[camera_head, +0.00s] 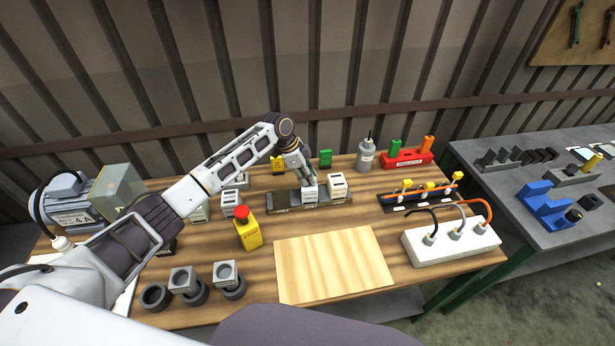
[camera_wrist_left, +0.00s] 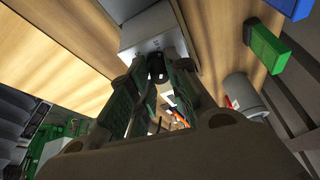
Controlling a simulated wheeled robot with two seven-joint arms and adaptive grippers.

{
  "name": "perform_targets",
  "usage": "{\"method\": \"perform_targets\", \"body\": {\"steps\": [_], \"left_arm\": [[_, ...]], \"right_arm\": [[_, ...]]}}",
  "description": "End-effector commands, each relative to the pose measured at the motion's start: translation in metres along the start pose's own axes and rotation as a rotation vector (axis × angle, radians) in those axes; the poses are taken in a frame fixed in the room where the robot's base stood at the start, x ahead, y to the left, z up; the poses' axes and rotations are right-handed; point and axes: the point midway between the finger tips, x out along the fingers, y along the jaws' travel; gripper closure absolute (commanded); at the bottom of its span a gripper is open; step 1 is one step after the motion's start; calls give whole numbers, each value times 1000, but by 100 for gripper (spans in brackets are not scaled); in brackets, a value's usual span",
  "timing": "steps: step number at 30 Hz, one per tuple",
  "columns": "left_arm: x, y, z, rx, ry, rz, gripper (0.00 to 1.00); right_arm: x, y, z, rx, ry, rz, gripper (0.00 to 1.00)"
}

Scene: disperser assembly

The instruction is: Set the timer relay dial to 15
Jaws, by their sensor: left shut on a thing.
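The timer relay, a small light-grey box (camera_head: 310,194), stands on a dark rail (camera_head: 283,203) near the middle of the table. My left gripper (camera_head: 304,180) points down at its top from above. In the left wrist view the relay (camera_wrist_left: 150,34) is close in front of the gripper (camera_wrist_left: 158,80), and the fingers are shut on a small dark dial (camera_wrist_left: 157,66) on its face. The fingers hide part of the dial. I cannot read its setting. My right gripper is in neither view.
A cream module (camera_head: 338,186) stands on the rail just right of the relay. A yellow box with a red button (camera_head: 246,230) is at the front left. A bare wooden board (camera_head: 332,264) lies in front. A white block with cables (camera_head: 451,241) stands at right.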

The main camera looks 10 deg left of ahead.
Motion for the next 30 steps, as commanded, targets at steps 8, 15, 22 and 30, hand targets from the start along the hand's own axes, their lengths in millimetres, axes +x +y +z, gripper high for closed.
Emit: {"method": "perform_targets", "body": {"steps": [8, 15, 22, 30], "left_arm": [[0, -1, 0, 64, 0, 27, 100], [0, -1, 0, 126, 0, 52, 100], [1, -1, 0, 189, 1, 79, 100], [0, -2, 0, 258, 0, 107, 100]], "right_arm": [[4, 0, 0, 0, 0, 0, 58], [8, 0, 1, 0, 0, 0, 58], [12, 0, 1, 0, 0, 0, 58], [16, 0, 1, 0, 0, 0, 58]]}}
